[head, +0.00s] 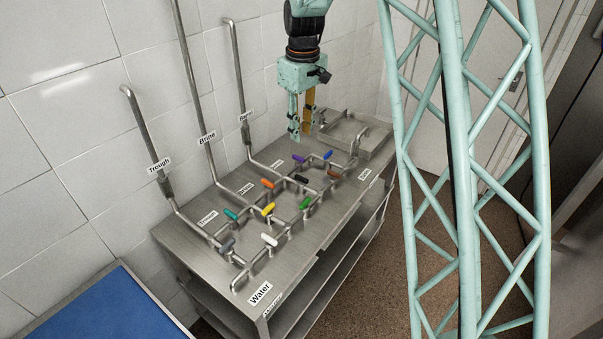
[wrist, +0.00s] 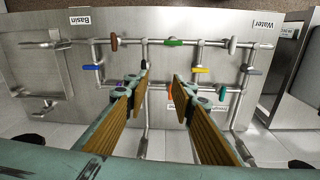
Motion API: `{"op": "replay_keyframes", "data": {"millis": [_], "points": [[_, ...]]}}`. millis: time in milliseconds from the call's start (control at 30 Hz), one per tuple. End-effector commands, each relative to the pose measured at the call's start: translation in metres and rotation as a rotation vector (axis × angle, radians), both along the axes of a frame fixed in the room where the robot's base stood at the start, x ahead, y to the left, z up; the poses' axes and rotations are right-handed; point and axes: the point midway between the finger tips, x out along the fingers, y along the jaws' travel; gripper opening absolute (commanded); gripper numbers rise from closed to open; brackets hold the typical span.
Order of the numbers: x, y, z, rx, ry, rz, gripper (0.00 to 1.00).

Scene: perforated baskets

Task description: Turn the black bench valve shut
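The black valve (head: 301,178) is a small dark handle on the pipework in the middle of the steel bench. In the wrist view a dark handle (wrist: 145,66) shows just past the left fingertip, partly covered by it. My gripper (head: 301,132) hangs pointing down above the back of the bench, clear of the valve handles. In the wrist view my gripper (wrist: 161,78) has its two fingers well apart with nothing between them. The exact angle of the black handle is hard to tell.
Close around it are the purple (head: 298,158), orange (head: 267,184), brown (head: 333,174) and green (head: 305,203) handles. Upright pipes (head: 239,80) stand along the tiled wall. A basin (head: 370,137) lies at the bench's far end. Air above the bench front is free.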

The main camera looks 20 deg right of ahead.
Motion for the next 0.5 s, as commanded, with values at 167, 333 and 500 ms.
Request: {"op": "replay_keyframes", "data": {"millis": [167,333,500], "points": [[0.020,-0.006,-0.024,0.000,0.018,0.025,0.23],[0.038,-0.012,-0.047,0.001,0.032,0.049,0.23],[0.054,-0.018,-0.071,0.000,0.045,0.072,0.23]]}}
